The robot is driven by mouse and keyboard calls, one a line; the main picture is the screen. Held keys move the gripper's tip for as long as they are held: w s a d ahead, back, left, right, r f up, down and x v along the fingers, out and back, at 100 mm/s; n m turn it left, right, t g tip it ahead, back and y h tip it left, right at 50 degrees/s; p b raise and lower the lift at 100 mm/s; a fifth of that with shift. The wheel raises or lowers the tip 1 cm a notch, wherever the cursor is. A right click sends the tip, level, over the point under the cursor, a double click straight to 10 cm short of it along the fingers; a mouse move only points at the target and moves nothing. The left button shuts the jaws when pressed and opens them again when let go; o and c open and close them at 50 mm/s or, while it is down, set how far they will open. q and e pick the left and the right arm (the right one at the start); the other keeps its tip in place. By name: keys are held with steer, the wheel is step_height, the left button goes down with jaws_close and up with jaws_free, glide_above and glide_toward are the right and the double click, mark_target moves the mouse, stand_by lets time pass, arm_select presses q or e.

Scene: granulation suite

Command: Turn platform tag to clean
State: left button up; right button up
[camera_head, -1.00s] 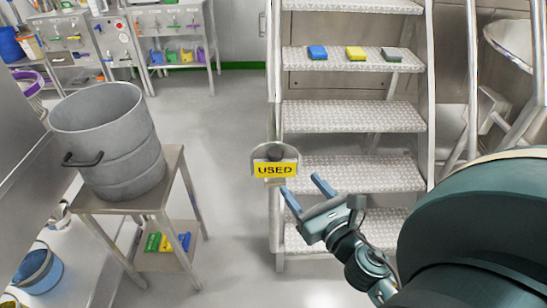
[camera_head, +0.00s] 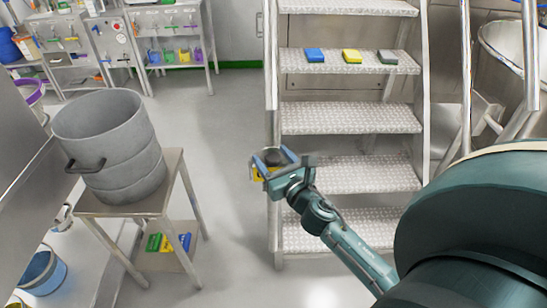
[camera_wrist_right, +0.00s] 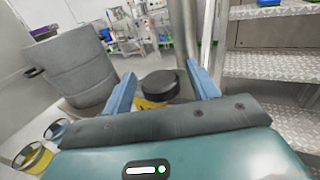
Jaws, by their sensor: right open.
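The platform tag (camera_head: 257,175) is on the left post of the steps, mostly hidden behind my right gripper; only a bit of its yellow plate shows. Its lettering cannot be read now. In the right wrist view the dark round knob (camera_wrist_right: 159,84) sits between my blue fingers, with yellow of the tag (camera_wrist_right: 147,103) below it. My right gripper (camera_head: 273,157) is open, with its fingers on either side of the knob; I cannot tell whether they touch it. My left gripper is out of view.
The metal steps (camera_head: 350,118) rise on the right, with blue, yellow and grey-green blocks on a tread. A grey drum (camera_head: 110,140) stands on a small table (camera_head: 160,205) at the left. The floor between table and steps is clear.

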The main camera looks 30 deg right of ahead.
steer(key=c, duration=1)
steer(key=n+y, duration=0.1)
steer(key=y, duration=0.1)
steer(key=shift+d+n+y, duration=0.1)
steer(key=shift+n+y, duration=0.2)
steer(key=n+y+b, duration=0.1)
steer(key=n+y, duration=0.1)
steer(key=shift+f+y, duration=0.15)
steer(key=shift+y, duration=0.25)
steer(key=shift+n+g+y+b, duration=0.4)
steer(key=shift+n+g+y, duration=0.15)
steer(key=shift+y, duration=0.45)
steer(key=o, duration=1)
